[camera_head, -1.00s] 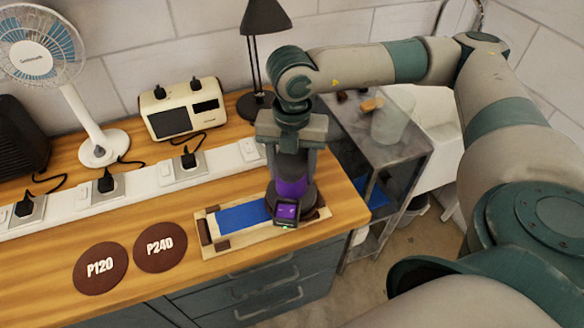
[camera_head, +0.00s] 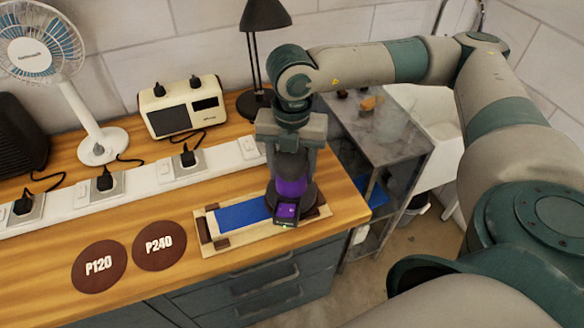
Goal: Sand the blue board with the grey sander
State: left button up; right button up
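The blue board (camera_head: 240,215) lies in a light wooden frame (camera_head: 233,243) with dark blocks near the front edge of the bench. The sander (camera_head: 289,189), dark grey with a purple band and a small purple-lit display, sits over the right end of the board. My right gripper (camera_head: 290,170) comes down from above with its fingers on either side of the sander's upper body and is shut on it. The sander hides the board's right end. My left gripper is not in view.
Two dark round discs, P120 (camera_head: 99,266) and P240 (camera_head: 159,245), lie left of the frame. Behind are a white power strip (camera_head: 130,184), a radio-like box (camera_head: 184,107), a fan (camera_head: 100,145) and a black lamp (camera_head: 264,15). A grey shelf (camera_head: 395,150) stands at the right.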

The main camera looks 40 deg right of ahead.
jog(key=shift+a, duration=0.3)
jog(key=shift+w+a+b, duration=0.15)
jog(key=shift+a+b, duration=0.15)
jog(key=shift+a, duration=0.25)
jog(key=shift+w+a, duration=0.1)
jog(key=shift+a, duration=0.25)
jog(key=shift+w+a+b, duration=0.2)
jog(key=shift+a+b, duration=0.3)
jog(key=shift+a, duration=0.35)
dwell(0.4)
jog(key=shift+w+a, duration=0.15)
jog(key=shift+a, duration=0.2)
jog(key=shift+w+a+r+b, duration=0.1)
jog(key=shift+w+a+b, duration=0.15)
jog(key=shift+a, duration=0.4)
jog(key=shift+w+a+r+b, duration=0.1)
jog(key=shift+a+b, duration=0.1)
jog(key=shift+a, duration=0.45)
